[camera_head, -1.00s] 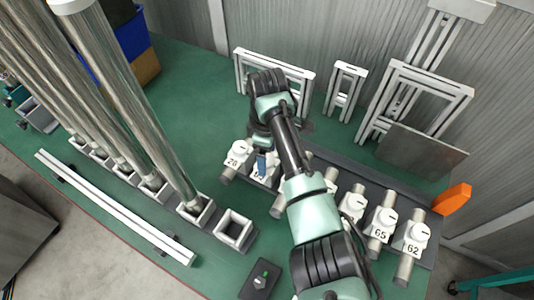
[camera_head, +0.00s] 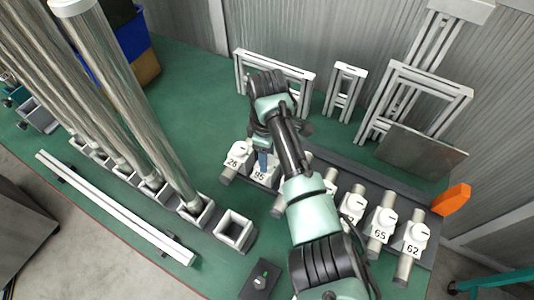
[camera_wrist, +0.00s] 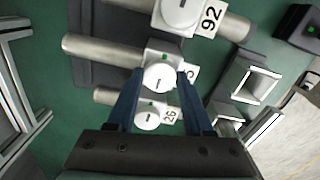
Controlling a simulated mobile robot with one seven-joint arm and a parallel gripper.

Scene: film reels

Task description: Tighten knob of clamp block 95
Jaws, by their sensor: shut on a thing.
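Clamp block 95 (camera_head: 259,175) is a white block on a silver rod in the row of clamps, with its label partly covered in the wrist view. Its round white knob (camera_wrist: 158,79) shows a dark line running nearly along the fingers. My gripper (camera_wrist: 160,74) has its two blue fingers on opposite sides of this knob and is shut on it. In the head view my gripper (camera_head: 263,158) is above block 95, and my wrist hides the knob. A small green mark (camera_wrist: 165,57) shows on the block beside the knob.
Clamp block 26 (camera_head: 238,150) stands close beside 95, and block 92 (camera_wrist: 185,14) is on its other side. Blocks 65 (camera_head: 380,225) and 62 (camera_head: 411,238) are further right. Metal frames (camera_head: 345,85) stand behind. Tall silver tubes (camera_head: 130,100) rise at left.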

